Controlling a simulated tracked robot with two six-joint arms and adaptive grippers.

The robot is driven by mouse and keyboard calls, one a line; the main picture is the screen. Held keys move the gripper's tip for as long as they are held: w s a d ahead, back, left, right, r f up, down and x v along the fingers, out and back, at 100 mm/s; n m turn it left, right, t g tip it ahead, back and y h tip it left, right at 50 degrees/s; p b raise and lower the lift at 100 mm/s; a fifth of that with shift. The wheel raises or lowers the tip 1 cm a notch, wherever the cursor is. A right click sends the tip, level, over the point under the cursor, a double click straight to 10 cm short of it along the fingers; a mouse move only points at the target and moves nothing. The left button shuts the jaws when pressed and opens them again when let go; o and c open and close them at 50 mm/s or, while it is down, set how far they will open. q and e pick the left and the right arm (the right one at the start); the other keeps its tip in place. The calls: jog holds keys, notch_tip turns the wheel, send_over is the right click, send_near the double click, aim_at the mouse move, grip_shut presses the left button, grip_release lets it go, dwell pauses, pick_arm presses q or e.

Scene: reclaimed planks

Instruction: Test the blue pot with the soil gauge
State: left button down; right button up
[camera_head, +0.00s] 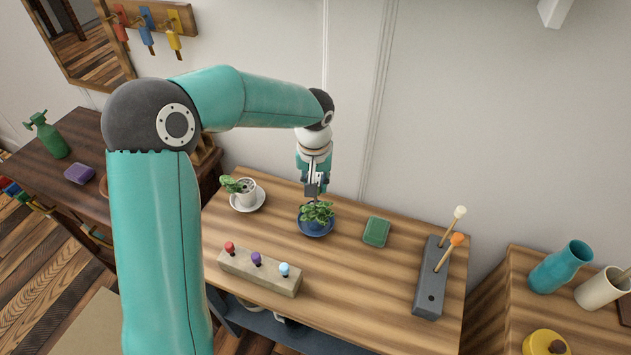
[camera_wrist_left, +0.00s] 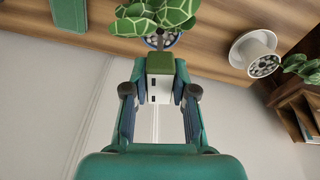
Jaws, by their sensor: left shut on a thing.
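The blue pot (camera_head: 315,229) with a leafy plant stands on a blue saucer at the back of the wooden bench. My left gripper (camera_head: 314,184) is directly above it, pointing down, shut on the soil gauge. In the left wrist view the gauge (camera_wrist_left: 160,88), with a white body and green end, sits between the fingers of my left gripper (camera_wrist_left: 160,92). Its lower end is at the plant's leaves (camera_wrist_left: 155,18); they hide whether it is in the soil. My right gripper is not in view.
A white pot (camera_head: 246,197) with a plant stands left of the blue pot. A green sponge-like block (camera_head: 376,231) lies to its right. In front is a wooden block (camera_head: 258,274) with three coloured knobs.

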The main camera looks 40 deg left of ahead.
pick_arm(q)
jog(key=shift+f+b, duration=2.2)
jog(key=shift+f, duration=0.3)
jog(key=c, duration=0.9)
grip_release()
jog(key=shift+o, duration=0.2)
jog(key=r, duration=0.8)
jog(key=s+r, duration=0.1)
jog(key=r, duration=0.3)
jog(key=shift+s+d, duration=0.1)
jog(key=shift+d, duration=0.25)
jog(key=shift+r, duration=0.15)
notch_tip(320, 180, up, 9)
jog(key=p, duration=0.8)
